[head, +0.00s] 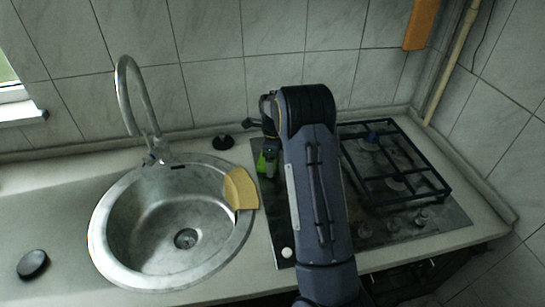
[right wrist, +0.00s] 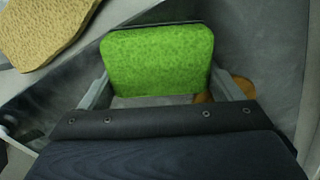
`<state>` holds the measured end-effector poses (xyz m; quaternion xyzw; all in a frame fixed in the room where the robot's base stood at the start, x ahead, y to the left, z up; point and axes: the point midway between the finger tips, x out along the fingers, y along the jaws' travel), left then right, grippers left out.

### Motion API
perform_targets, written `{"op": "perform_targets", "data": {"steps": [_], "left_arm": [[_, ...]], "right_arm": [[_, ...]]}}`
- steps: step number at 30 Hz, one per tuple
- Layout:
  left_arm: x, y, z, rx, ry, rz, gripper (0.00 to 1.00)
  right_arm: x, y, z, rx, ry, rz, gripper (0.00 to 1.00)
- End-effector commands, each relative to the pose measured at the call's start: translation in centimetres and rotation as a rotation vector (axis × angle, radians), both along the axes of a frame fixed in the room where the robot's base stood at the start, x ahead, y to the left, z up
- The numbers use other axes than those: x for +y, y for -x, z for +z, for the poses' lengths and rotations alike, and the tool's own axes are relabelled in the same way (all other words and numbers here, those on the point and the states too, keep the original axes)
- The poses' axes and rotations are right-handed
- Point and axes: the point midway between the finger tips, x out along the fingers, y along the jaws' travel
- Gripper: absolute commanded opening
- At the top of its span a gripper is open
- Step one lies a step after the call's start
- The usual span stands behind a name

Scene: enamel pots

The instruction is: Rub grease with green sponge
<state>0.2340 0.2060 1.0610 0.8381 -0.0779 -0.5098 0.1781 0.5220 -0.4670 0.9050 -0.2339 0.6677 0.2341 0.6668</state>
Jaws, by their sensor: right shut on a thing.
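The green sponge (right wrist: 158,58) is held between the two fingers of my right gripper (right wrist: 162,90) in the right wrist view. In the head view a small part of the sponge (head: 262,163) shows under my right gripper (head: 268,145), at the left side of the dark hob (head: 277,222). A brown patch (right wrist: 240,88), perhaps the grease, shows beside the right finger in the wrist view, partly hidden by the finger. I cannot tell whether the sponge touches the hob. My left gripper is not in view.
A round steel sink (head: 150,255) with a tall tap (head: 130,90) is on the left. A yellow sponge (head: 240,188) lies on its right rim. Black lids or knobs (head: 33,264) (head: 223,142) lie on the counter. A black grate (head: 395,165) covers the hob's right part.

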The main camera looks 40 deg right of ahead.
Motion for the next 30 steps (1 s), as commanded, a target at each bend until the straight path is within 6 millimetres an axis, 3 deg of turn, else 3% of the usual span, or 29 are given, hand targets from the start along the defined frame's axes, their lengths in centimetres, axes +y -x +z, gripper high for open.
{"op": "perform_targets", "data": {"steps": [6,14,30], "left_arm": [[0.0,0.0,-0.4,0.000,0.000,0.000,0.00],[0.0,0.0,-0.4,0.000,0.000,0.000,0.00],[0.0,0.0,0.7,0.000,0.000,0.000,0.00]], "right_arm": [[0.9,1.6,0.1,-0.001,-0.001,0.001,0.67],[1.2,2.0,-0.2,-0.001,0.001,0.001,0.67],[-0.8,-1.4,-0.6,-0.002,0.002,0.000,0.68]]}}
